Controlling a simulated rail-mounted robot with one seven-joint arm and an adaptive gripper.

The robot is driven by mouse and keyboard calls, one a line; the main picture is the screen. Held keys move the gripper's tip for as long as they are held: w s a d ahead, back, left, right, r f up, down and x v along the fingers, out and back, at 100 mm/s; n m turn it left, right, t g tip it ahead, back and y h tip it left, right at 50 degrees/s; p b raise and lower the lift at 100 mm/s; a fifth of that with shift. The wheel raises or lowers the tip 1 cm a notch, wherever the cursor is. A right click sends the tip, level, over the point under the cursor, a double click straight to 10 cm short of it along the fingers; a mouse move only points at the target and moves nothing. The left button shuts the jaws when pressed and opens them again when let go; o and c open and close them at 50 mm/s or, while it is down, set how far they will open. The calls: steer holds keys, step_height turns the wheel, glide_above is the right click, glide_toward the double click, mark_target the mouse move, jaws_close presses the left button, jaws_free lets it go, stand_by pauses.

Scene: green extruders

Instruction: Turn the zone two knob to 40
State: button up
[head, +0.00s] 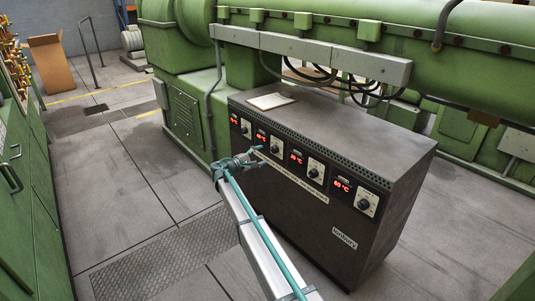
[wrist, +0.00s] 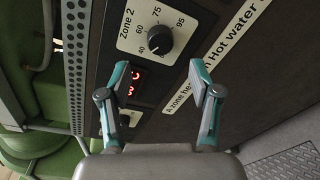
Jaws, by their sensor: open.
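The zone 2 knob (wrist: 159,40) is a black dial on a white plate, marked 40, 60, 75 and 95, in the upper middle of the wrist view. I cannot read its pointer's exact setting. A red digital display (wrist: 137,82) sits beside its plate, partly behind a finger. My gripper (wrist: 160,76) is open and empty, its teal-edged fingers spread wide. The knob appears ahead of the gap between the fingertips, with no finger touching it. In the head view my gripper (head: 240,162) is close to the cabinet front, near the second knob from the left (head: 275,148).
The dark control cabinet (head: 330,125) carries several displays and knobs in a row, with a white paper (head: 270,101) on top. Green extruder machinery (head: 190,110) stands behind it. A green cabinet (head: 30,190) stands at left. The floor between (head: 120,190) is clear.

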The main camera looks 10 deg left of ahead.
steer(key=v, duration=0.4)
steer(key=shift+s+a, duration=0.2)
steer(key=shift+s, duration=0.1)
